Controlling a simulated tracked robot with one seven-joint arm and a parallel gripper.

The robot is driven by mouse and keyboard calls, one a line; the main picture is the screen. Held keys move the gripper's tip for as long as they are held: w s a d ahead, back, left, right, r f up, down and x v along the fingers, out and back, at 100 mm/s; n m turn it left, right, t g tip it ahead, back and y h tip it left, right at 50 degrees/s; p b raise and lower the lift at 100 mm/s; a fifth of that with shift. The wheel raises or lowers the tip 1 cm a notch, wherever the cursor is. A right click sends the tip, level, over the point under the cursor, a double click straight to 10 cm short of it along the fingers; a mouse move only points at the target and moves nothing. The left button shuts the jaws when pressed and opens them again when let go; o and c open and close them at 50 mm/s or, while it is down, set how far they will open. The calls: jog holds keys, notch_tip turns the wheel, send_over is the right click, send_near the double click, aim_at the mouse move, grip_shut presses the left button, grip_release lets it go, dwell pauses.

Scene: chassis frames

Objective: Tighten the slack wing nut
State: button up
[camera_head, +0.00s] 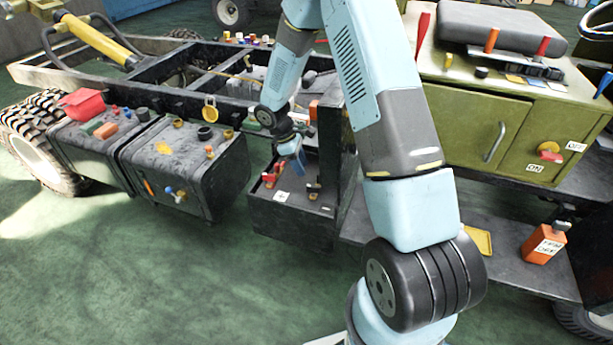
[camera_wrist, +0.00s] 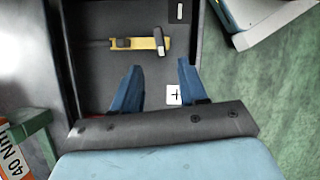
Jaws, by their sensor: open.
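The wrist view looks into a dark open box with "+" (camera_wrist: 174,95) and "-" (camera_wrist: 180,11) labels. A yellow strap (camera_wrist: 143,43) lies across it, with a small dark fitting (camera_wrist: 123,43) near its left end. A grey wing-shaped piece (camera_wrist: 160,41), apparently the wing nut, sits at its right end; I cannot tell how loose it is. My gripper (camera_wrist: 160,64) is open and empty, its two blue fingers short of the strap in the picture. In the head view my gripper (camera_head: 292,148) is above the black box (camera_head: 292,220), and the nut cannot be made out.
Dark tanks (camera_head: 190,165) with caps and valves stand left of the box. A green cabinet (camera_head: 475,125) with switches is to the right. An orange bottle (camera_head: 544,243) stands on the lower right ledge. The green floor (camera_head: 200,290) in front is clear.

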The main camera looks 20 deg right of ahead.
jog(key=shift+v, duration=1.95)
